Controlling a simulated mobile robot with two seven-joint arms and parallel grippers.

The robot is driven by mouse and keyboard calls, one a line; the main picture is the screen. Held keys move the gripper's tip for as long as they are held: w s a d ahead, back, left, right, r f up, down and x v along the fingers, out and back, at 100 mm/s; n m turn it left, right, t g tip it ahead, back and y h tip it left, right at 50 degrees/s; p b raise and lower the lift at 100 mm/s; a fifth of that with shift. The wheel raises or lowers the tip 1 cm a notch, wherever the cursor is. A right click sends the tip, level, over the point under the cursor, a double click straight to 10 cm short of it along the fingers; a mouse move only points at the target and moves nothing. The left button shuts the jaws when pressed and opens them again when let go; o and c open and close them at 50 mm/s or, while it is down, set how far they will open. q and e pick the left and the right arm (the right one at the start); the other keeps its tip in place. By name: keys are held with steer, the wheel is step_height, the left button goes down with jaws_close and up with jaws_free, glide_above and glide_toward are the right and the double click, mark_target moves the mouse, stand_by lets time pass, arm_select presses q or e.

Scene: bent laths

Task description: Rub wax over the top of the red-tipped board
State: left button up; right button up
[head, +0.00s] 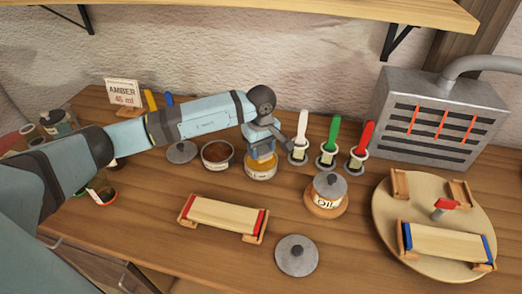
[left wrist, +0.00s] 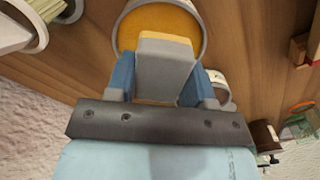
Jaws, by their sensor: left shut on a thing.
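The red-tipped board (head: 225,216) is a pale board with red ends, lying on a wooden stand at the front middle of the bench. My left gripper (head: 262,150) is over an open tin of amber wax (head: 261,173), behind the board and to its right. In the left wrist view its blue fingers are shut on a pale grey block (left wrist: 165,68), whose far edge is yellowish. The block is at or just over the wax (left wrist: 131,30); whether it touches cannot be told. My right gripper is not in view.
A brown tin (head: 217,155) stands left of the amber one. White, green and red handles (head: 332,135) stand in holders to the right. A lidded jar (head: 327,192) and a loose lid (head: 296,255) are nearby. A blue-tipped board (head: 446,241) lies on a round plate (head: 388,215).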

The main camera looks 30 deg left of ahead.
mark_target(261, 147)
arm_select(q)
steer(key=shift+r+p, duration=0.85)
steer(key=shift+r, duration=1.5)
steer(key=shift+s, duration=0.1)
